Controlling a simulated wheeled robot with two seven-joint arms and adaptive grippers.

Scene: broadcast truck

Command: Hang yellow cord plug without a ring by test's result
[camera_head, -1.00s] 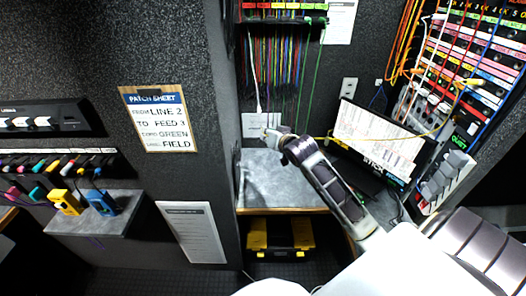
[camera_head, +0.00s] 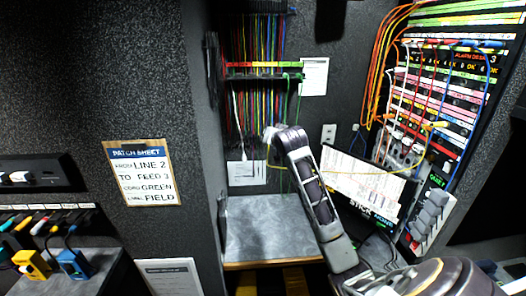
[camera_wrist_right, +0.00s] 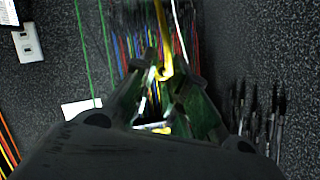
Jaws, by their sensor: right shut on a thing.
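My right gripper (camera_head: 269,147) is shut on the yellow cord's plug end, in front of the hanging cords at the back wall. The yellow cord (camera_head: 365,145) runs right from it to the patch panel (camera_head: 445,80). In the right wrist view the yellow cord (camera_wrist_right: 161,40) comes down between the fingertips (camera_wrist_right: 165,85); the plug itself is mostly hidden and blurred. The cord rack (camera_head: 262,71) with coloured tabs is above the gripper, with cords hanging below it. My left gripper is out of view.
A grey counter (camera_head: 270,225) lies below the gripper. A monitor (camera_head: 360,185) and quiet-labelled switch block (camera_head: 430,218) stand at right. A patch sheet (camera_head: 142,172) hangs on the left wall, above a yellow box (camera_head: 32,264) and a blue box (camera_head: 73,264).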

